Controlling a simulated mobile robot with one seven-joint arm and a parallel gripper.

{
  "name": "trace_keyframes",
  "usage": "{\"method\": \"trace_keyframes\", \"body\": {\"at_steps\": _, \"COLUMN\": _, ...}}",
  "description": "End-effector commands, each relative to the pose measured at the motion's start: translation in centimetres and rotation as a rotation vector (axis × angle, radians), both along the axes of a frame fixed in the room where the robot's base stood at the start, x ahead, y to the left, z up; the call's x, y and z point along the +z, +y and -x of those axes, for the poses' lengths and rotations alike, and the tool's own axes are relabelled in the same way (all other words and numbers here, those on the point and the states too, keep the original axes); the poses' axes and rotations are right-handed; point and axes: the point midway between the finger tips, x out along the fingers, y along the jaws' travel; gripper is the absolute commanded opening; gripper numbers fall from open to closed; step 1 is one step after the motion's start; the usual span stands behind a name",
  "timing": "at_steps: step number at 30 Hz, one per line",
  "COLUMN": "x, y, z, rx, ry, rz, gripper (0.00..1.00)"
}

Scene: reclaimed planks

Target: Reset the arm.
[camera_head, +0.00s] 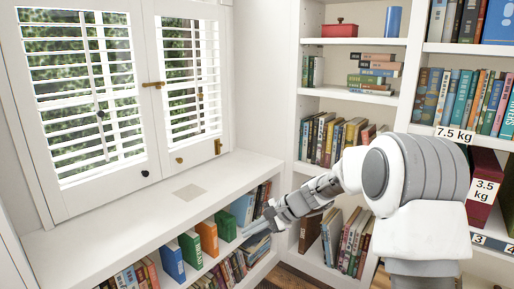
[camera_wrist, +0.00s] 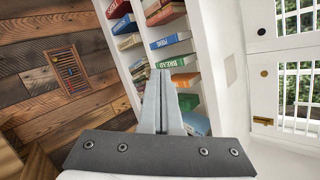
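My arm (camera_head: 325,190) reaches from the right toward the low bookshelf under the window in the head view. My gripper (camera_head: 270,214) is at the front of that shelf, close to the upper row of books. In the wrist view, my gripper (camera_wrist: 160,75) has its two fingers together, with nothing seen between them. Books with green, orange and blue spines stand behind the fingers in that view. Whether the fingertips touch any book, I cannot tell.
The low bookshelf (camera_head: 130,235) holds blue, green and orange books. A tall bookcase (camera_head: 297,100) stands at the back right. Shuttered windows (camera_head: 85,90) are above the low shelf. The plank floor (camera_wrist: 50,50) looks mostly clear, with a small slatted vent (camera_wrist: 71,70).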

Motion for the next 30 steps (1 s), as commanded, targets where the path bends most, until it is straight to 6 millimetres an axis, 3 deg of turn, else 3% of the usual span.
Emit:
{"method": "trace_keyframes", "body": {"at_steps": 6, "x": 4.0, "y": -1.3, "z": 4.4, "rx": 0.115, "ry": -0.101, "rz": 0.149, "gripper": 0.00}}
{"method": "trace_keyframes", "body": {"at_steps": 15, "x": 8.0, "y": -3.7, "z": 10.8, "rx": 0.258, "ry": -0.225, "rz": 0.352, "gripper": 0.00}}
{"method": "trace_keyframes", "body": {"at_steps": 30, "x": 11.9, "y": -8.9, "z": 21.7, "rx": 0.459, "ry": -0.401, "rz": 0.680, "gripper": 0.00}}
